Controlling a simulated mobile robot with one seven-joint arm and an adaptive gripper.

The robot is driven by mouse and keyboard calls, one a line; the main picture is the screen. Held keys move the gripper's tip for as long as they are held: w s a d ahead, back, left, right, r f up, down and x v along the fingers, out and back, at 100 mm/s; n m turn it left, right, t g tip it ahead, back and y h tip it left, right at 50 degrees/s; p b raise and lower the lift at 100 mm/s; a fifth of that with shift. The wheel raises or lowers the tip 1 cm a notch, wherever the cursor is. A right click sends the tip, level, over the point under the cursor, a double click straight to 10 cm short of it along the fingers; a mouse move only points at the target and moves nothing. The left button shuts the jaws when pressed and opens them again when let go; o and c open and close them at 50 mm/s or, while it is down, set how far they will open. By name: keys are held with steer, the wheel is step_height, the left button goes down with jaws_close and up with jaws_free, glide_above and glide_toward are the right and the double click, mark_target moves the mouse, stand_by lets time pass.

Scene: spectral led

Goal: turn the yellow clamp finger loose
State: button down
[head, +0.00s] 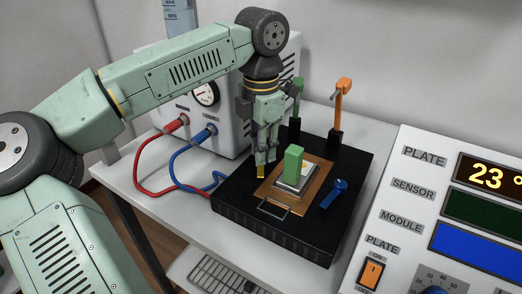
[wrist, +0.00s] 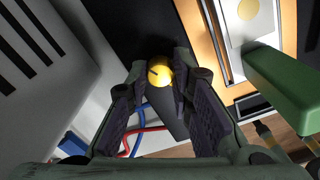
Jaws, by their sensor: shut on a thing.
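The yellow clamp finger (head: 261,172) is on the left side of the black base, beside the copper plate. In the head view my gripper (head: 264,160) points down over it and hides most of it. In the wrist view its round yellow top (wrist: 160,73) shows between the two fingertips, with a dark mark on it. My gripper is shut on it. A dark part extends below the yellow top between the fingers.
A blue clamp finger (head: 339,190) is on the right; orange (head: 342,100) and green (head: 298,90) ones stand behind. Red (head: 140,165) and blue (head: 180,175) hoses lie left.

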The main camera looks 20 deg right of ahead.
steer(key=shift+n+b, duration=0.35)
steer(key=shift+n, duration=1.65)
steer(key=c, duration=1.4)
jaws_free()
step_height(320, 180, up, 12)
